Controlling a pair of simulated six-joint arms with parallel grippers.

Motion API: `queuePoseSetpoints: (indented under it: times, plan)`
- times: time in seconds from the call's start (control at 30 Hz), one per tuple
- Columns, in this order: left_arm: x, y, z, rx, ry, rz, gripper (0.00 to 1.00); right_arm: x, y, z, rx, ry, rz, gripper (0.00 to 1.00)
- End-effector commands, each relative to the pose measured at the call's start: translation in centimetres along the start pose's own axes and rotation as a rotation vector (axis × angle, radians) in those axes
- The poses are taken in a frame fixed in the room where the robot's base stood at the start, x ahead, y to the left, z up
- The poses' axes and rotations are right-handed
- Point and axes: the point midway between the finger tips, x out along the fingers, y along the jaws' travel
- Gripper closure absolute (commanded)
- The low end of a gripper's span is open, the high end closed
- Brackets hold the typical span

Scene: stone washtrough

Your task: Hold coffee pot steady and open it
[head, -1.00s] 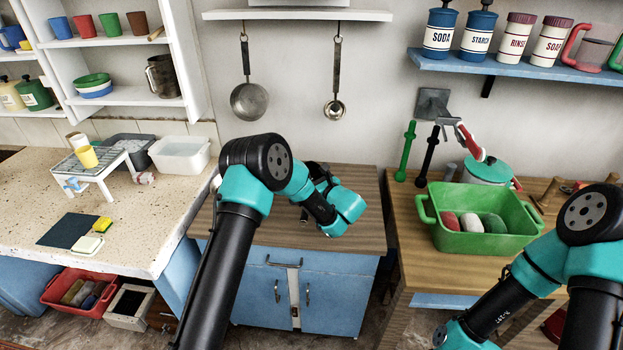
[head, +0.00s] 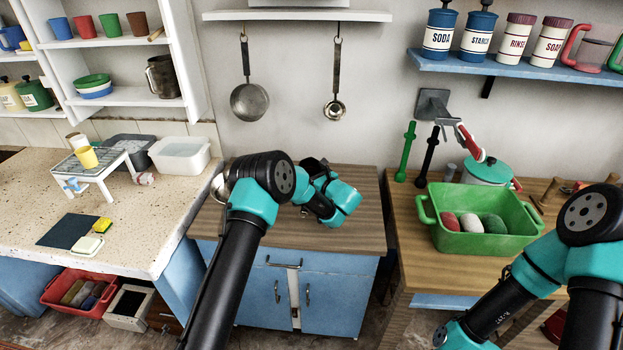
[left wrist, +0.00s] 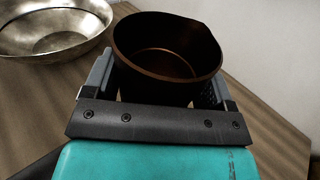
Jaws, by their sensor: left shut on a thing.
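In the left wrist view a dark, round coffee pot (left wrist: 165,50) with a coppery inside and a small lip at its rim stands between the fingers of my left gripper (left wrist: 158,82). Its top is open and no lid shows on it. The gripper is shut on its sides. In the head view my left gripper (head: 318,182) is above the wooden counter (head: 350,237) in the middle, and the arm hides much of the pot. I cannot tell whether the pot touches the counter. My right arm is at the lower right, its gripper out of view.
A metal bowl (left wrist: 50,28) is beside the pot, partly behind my left arm in the head view. A green tub (head: 485,237) with several stones or sponges is on the right table. A ladle and a pan (head: 249,102) hang above. The counter's front is clear.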

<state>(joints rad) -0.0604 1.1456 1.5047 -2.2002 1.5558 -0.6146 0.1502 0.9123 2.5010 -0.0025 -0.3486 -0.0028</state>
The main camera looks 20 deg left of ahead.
Motion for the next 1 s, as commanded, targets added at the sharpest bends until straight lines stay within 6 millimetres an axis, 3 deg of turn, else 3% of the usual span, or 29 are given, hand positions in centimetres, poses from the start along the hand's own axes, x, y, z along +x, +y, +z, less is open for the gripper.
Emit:
queuePoseSetpoints:
  times: [0.13, 0.57, 0.6, 0.8, 1.0]
  plan:
    - [0.1, 0.0, -1.5, -0.001, -0.002, 0.001, 0.97, 0.0, 0.0, 0.0, 0.0, 0.0, 0.0, 0.62]
    - [0.1, 0.0, -1.9, -0.003, -0.003, 0.001, 0.97, 0.0, 0.0, 0.0, 0.0, 0.0, 0.0, 0.62]
    - [0.1, 0.0, -2.0, -0.002, -0.001, 0.0, 0.2, 0.0, 0.0, 0.0, 0.0, 0.0, 0.0, 0.62]
    - [0.1, 0.0, -2.0, -0.002, -0.001, 0.0, 0.01, 0.0, 0.0, 0.0, 0.0, 0.0, 0.0, 0.62]
    - [0.0, 0.0, -2.0, -0.002, -0.001, 0.0, 0.0, 0.0, 0.0, 0.0, 0.0, 0.0, 0.0, 0.62]
